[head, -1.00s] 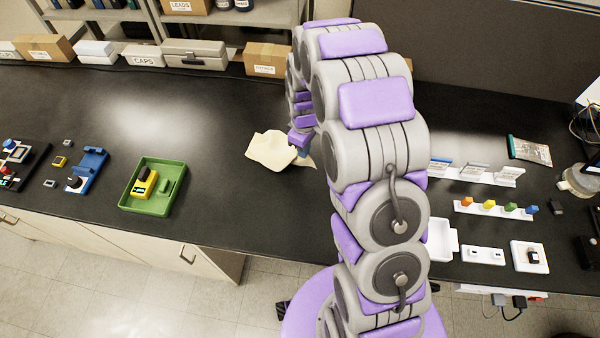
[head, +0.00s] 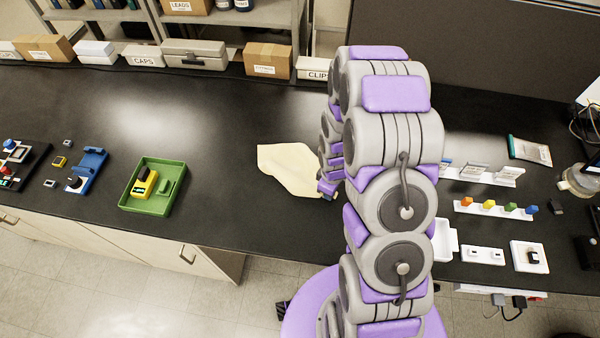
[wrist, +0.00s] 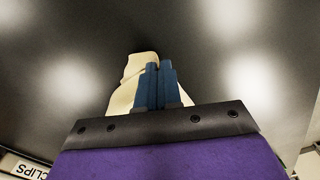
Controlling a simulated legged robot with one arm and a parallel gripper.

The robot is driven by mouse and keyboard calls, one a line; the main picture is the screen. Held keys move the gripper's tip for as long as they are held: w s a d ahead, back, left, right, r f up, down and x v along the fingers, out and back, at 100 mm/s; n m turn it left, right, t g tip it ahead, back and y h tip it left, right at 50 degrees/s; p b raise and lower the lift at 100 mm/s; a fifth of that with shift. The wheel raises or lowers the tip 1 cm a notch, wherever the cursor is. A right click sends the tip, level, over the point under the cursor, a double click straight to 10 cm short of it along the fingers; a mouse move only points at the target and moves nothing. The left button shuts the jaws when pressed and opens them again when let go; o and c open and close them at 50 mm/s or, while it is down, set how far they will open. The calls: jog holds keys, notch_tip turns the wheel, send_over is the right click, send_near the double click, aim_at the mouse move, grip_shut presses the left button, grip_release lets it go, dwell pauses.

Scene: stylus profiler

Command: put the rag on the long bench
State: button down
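The cream rag (head: 288,167) is spread over the dark top of the long bench (head: 215,135), left of my arm; I cannot tell how much of it touches the surface. My gripper (head: 328,188) is at the rag's right edge, partly hidden by my arm in the head view. In the wrist view my gripper's blue fingers (wrist: 159,75) are close together, and the rag (wrist: 133,80) shows behind them and on both sides. The fingers look shut on a fold of the rag, though the pinch itself is hidden.
A green tray (head: 179,200) with a yellow item stands to the left, beside blue and black fixtures. Boxes, including a cardboard box (head: 268,60), line the back edge. White holders (head: 493,210) with coloured pieces are right of my arm. Bench around the rag is clear.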

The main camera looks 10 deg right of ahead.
jog(key=shift+s+d+f, duration=0.1)
jog(key=shift+s+f, duration=0.05)
jog(key=shift+s, duration=0.05)
jog(key=c, duration=0.9)
grip_release()
